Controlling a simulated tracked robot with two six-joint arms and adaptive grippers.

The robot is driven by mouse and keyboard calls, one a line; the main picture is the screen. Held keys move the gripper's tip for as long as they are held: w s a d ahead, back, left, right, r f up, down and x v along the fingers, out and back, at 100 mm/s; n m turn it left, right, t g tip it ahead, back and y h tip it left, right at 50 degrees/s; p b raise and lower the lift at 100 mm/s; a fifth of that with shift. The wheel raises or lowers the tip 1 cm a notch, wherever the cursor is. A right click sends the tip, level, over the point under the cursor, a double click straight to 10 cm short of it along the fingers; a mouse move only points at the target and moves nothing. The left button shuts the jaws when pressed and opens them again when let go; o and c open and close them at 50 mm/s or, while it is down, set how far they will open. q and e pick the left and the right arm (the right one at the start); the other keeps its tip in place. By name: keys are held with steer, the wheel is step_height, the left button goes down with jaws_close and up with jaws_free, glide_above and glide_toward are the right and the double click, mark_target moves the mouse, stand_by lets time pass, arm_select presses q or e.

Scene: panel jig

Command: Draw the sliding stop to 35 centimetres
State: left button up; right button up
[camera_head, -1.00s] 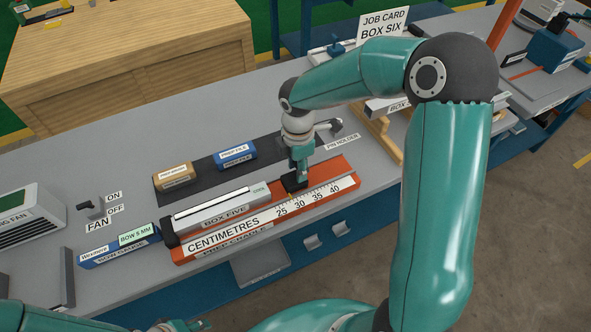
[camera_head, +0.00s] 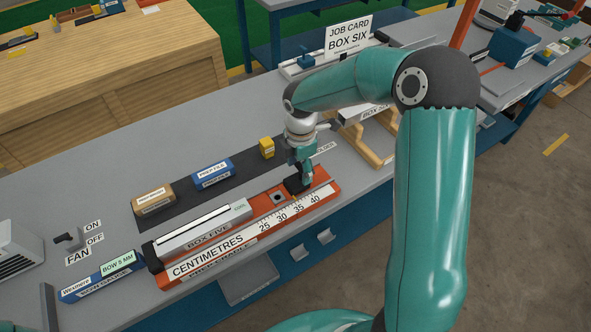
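The orange prep cradle (camera_head: 330,191) lies along the bench front with a white centimetre scale (camera_head: 212,256) marked 25 to 40. The dark sliding stop (camera_head: 294,186) sits on the cradle, near the 35 mark; the exact reading is too small to tell. My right gripper (camera_head: 304,176) points down and appears shut on the stop's top, hiding part of it. A long grey box labelled BOX FIVE (camera_head: 203,232) lies in the cradle left of the stop, with a gap between. My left gripper is out of view.
Behind the cradle, a dark mat bears a brown box (camera_head: 153,200), a blue box (camera_head: 213,173) and a small yellow block (camera_head: 267,147). A job card (camera_head: 348,34) reads BOX SIX. A wooden stand (camera_head: 372,150) is right of the gripper.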

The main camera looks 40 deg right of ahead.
step_height(320, 180, up, 12)
stand_by(0.7)
steer(key=shift+s+f, duration=0.1)
stand_by(0.4)
